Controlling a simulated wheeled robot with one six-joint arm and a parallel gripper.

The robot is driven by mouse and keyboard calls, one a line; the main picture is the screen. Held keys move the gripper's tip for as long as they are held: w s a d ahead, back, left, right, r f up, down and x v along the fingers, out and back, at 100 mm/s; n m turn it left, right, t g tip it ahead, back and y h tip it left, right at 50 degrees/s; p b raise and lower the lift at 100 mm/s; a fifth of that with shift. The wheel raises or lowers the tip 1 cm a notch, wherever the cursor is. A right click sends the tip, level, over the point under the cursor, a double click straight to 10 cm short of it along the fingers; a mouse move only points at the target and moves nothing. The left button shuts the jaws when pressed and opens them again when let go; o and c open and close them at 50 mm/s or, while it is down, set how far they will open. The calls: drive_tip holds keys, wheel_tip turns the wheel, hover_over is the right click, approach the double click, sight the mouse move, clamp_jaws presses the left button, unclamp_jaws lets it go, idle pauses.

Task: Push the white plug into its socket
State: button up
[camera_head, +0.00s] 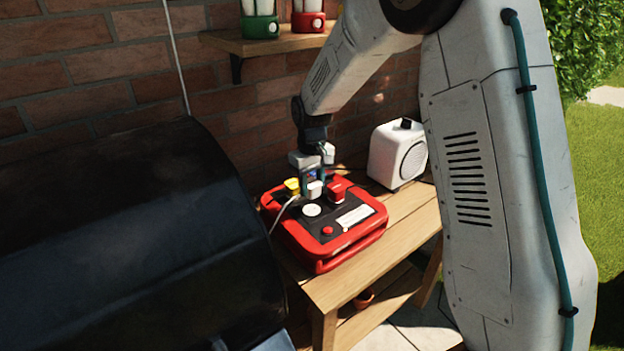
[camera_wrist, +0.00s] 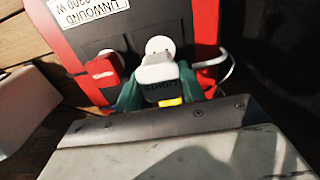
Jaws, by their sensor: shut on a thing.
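The white plug (camera_head: 314,189) is between the fingers of my gripper (camera_head: 313,181), over the black top of a red power box (camera_head: 318,261). In the wrist view, my teal fingertips (camera_wrist: 160,88) close on both sides of the white plug (camera_wrist: 158,72), which has dark lettering. A round white socket (camera_head: 311,210) shows in front of the plug in the head view. In the wrist view the white socket (camera_wrist: 160,46) is just beyond the plug, partly covered by it. I cannot tell whether the plug touches the box.
A red plug (camera_head: 337,190) and a yellow plug (camera_head: 292,186) stand close on either side. A white cord (camera_head: 284,212) runs off left. A white radio (camera_head: 398,155) stands behind right on the wooden table (camera_head: 408,215). A black rounded body (camera_head: 120,235) fills the left.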

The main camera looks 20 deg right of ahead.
hover_over(311, 210)
drive_tip(key=shift+f, duration=2.2)
drive_tip(key=shift+f, duration=0.6)
idle(0.4)
drive_tip(key=o, duration=1)
drive_tip(key=shift+r, duration=0.1)
wheel_tip(311, 210, up, 8)
drive_tip(key=shift+f, duration=0.15)
